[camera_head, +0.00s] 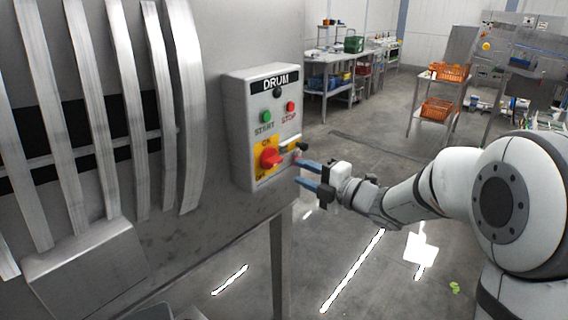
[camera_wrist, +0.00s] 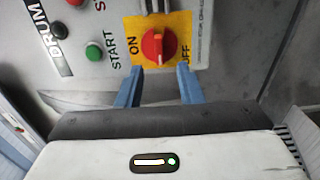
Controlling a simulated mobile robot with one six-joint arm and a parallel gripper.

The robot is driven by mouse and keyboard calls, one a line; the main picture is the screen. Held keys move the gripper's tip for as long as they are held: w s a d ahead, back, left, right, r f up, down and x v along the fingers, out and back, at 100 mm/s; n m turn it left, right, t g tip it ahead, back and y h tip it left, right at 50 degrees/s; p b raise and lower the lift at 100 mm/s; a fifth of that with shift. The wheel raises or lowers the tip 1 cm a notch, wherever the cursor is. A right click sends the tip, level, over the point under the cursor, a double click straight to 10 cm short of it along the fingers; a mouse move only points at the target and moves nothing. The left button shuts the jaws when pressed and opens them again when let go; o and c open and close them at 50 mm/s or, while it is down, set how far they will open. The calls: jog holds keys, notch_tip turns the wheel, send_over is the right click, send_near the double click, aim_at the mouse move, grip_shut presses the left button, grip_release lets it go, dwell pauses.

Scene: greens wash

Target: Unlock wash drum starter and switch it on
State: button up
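The grey DRUM starter box (camera_head: 237,120) is fixed to the machine's side. A red rotary switch (camera_head: 271,158) sits on its yellow plate low on the front; in the wrist view, the red switch (camera_wrist: 158,44) lies between ON and OFF labels. I cannot tell which position it points to. A small dark fitting (camera_head: 302,147) sticks out beside the plate; whether it is a lock is unclear. Above are a green START button (camera_head: 267,116) and a red STOP button (camera_head: 290,107). My gripper (camera_head: 303,172) is open and empty, its blue fingers (camera_wrist: 160,74) just short of the switch.
The slatted metal drum (camera_head: 120,110) fills the left. A support leg (camera_head: 281,265) stands below the box. Open floor lies beyond my arm. A workbench (camera_head: 322,62) and a rack with orange crates (camera_head: 438,109) stand at the back.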

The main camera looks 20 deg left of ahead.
aim_at(279, 163)
jog(key=p+x, duration=0.2)
jog(key=x, duration=0.5)
jog(key=shift+a, duration=0.45)
jog(key=shift+c, duration=0.2)
grip_shut()
jog(key=shift+d, duration=0.15)
